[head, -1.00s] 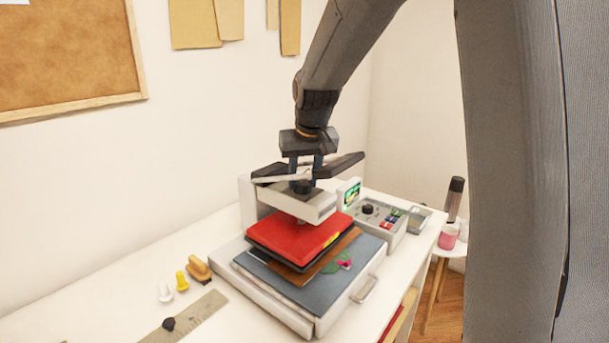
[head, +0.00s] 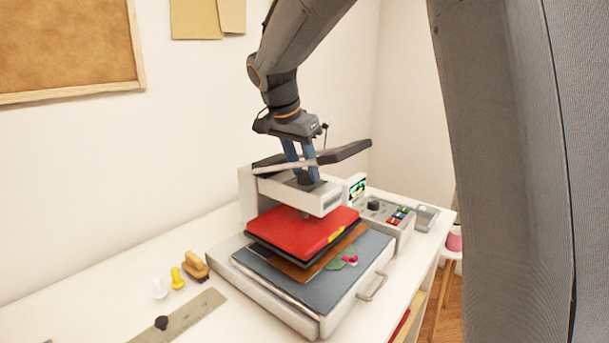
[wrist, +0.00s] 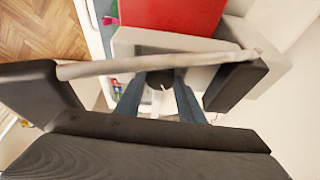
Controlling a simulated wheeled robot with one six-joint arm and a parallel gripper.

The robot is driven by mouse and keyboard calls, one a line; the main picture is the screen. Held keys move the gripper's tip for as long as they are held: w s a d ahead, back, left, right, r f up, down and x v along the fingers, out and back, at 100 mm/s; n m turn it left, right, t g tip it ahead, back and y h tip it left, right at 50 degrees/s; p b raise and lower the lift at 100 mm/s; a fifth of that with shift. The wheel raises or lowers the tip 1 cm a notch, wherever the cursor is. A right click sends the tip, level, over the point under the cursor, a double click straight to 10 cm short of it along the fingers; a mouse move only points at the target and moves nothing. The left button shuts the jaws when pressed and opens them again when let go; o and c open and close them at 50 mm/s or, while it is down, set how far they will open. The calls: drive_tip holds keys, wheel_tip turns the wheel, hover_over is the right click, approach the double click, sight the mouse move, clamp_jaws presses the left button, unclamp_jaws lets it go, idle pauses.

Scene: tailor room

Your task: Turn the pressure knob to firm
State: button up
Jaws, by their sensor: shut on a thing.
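The pressure knob (head: 305,178) is a small dark knob on top of the heat press's pale head (head: 330,200). My gripper (head: 304,170) comes down from above with its two blue-grey fingers closed around the knob. In the wrist view the dark knob (wrist: 160,78) lies between the fingertips of my gripper (wrist: 160,88), with a thin light mark near it. The fingers hide part of the knob, and I cannot read any setting marks.
A pale bar (head: 285,167) with dark end pieces crosses close by the fingers. Below are a red pad (head: 295,232) and a blue-grey plate (head: 325,285). A control box (head: 385,222) stands to the right.

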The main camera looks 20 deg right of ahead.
drive_tip(key=m+g, duration=0.1)
drive_tip(key=m, duration=0.1)
drive_tip(key=m+g+b, duration=0.1)
drive_tip(key=m, duration=0.2)
drive_tip(key=shift+w+a+f+m+h, duration=0.1)
drive_tip(key=shift+w+a+m+h, duration=0.1)
drive_tip(key=shift+m+h, duration=0.1)
drive_tip(key=m+g, duration=0.2)
drive_tip(key=m, duration=0.4)
drive_tip(key=shift+w+d, duration=0.1)
drive_tip(key=shift+w, duration=0.05)
drive_tip(key=o, duration=1)
drive_tip(key=shift+g, duration=0.3)
drive_tip(key=shift+o, duration=0.2)
drive_tip(key=shift+w, duration=0.1)
drive_tip(key=b+v, duration=0.1)
drive_tip(key=v, duration=0.7)
drive_tip(key=shift+d, duration=0.15)
